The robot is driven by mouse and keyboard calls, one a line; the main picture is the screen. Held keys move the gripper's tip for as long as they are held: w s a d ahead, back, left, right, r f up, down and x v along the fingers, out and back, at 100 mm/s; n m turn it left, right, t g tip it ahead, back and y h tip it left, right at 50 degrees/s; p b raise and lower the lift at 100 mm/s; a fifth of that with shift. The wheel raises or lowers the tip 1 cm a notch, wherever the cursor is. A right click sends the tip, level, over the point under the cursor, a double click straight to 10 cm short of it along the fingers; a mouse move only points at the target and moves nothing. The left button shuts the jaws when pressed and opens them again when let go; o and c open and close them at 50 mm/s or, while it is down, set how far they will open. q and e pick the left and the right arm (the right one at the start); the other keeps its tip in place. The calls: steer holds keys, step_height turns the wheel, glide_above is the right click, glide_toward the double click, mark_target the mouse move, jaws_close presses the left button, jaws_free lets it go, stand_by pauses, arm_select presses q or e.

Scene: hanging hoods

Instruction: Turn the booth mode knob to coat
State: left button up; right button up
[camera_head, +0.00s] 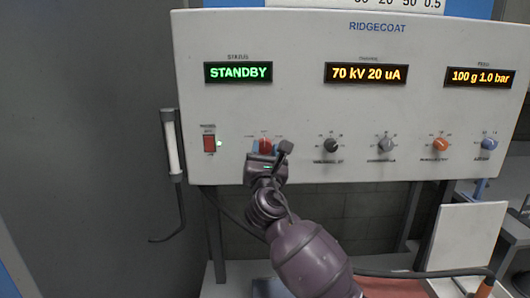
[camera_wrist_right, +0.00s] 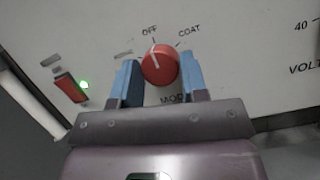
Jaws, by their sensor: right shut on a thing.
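The red booth mode knob (camera_head: 265,143) is on the lower left of the white control panel. It also shows in the right wrist view (camera_wrist_right: 160,65), where its white pointer line points up toward the OFF label (camera_wrist_right: 149,30). The COAT label (camera_wrist_right: 189,32) is up and to the right of the knob. My right gripper (camera_head: 266,148) is at the panel, and its two blue fingers (camera_wrist_right: 161,80) sit on the left and right sides of the knob, shut on it. A third label left of OFF is too blurred to read. My left gripper is not in view.
The panel (camera_head: 310,105) has a green STANDBY display (camera_head: 238,72) and two orange displays. A red power switch (camera_head: 209,143) with a lit green lamp is left of the knob. Several other knobs line up to the right, starting with a black one (camera_head: 331,146).

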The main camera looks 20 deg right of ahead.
steer(key=shift+m, duration=0.5)
steer(key=m+h, duration=0.1)
steer(key=m, duration=0.1)
steer(key=shift+a+f+m+g+h, duration=0.1)
steer(key=shift+m+g+h, duration=0.3)
steer(key=m+h, duration=0.1)
steer(key=m, duration=0.1)
steer(key=m+g, duration=0.1)
steer(key=m, duration=0.2)
steer(key=shift+a+g+h+b, duration=0.1)
steer(key=shift+g+h+b, duration=0.2)
steer(key=shift+h+b, duration=0.1)
steer(key=m+g+h, duration=0.1)
steer(key=m, duration=0.2)
steer(key=shift+w+r+m+g+h, duration=0.15)
steer(key=shift+m+g, duration=0.3)
steer(key=shift+m, duration=0.6)
steer(key=shift+s+r+m+g+h, duration=0.15)
steer(key=shift+m+g, duration=0.3)
steer(key=shift+m, duration=0.6)
steer(key=shift+w+f+p, duration=0.1)
steer(key=shift+p, duration=0.2)
steer(key=o, duration=0.9)
